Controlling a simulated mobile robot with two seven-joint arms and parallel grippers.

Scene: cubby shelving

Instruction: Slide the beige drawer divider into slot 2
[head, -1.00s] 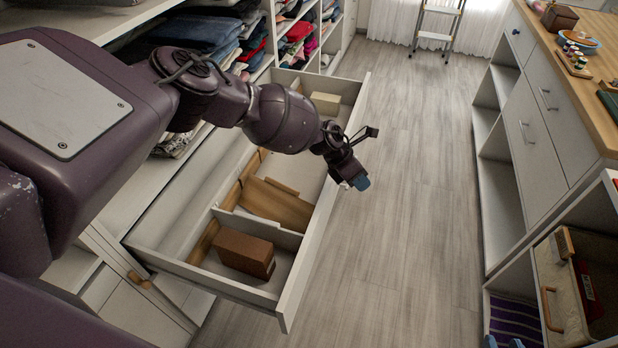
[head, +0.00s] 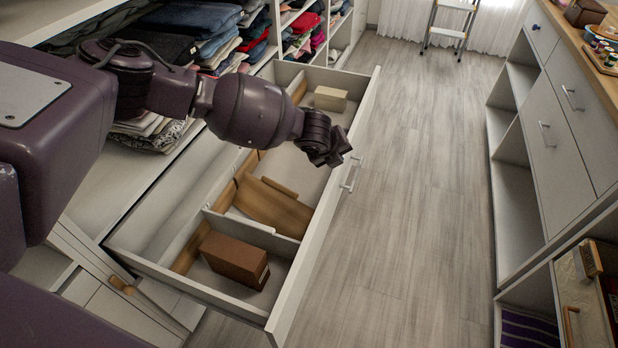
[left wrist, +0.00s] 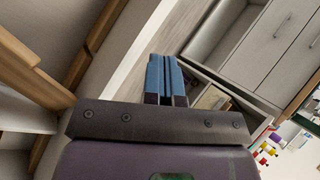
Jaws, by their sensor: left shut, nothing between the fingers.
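The open white drawer (head: 190,281) lies below my left arm in the head view. A tan wooden board (head: 272,207) lies tilted inside it, behind a white cross panel (head: 255,232); I cannot tell for sure that this board is the beige divider. Wooden rails (head: 226,195) run along the drawer; slot numbers are not readable. My right gripper is not in view.
A brown box (head: 235,259) sits in the drawer's near compartment and a cream box (head: 330,98) at its far end. Folded clothes (head: 200,30) fill the shelves behind. The grey floor (head: 420,200) is clear up to the white cabinet (head: 550,120) opposite.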

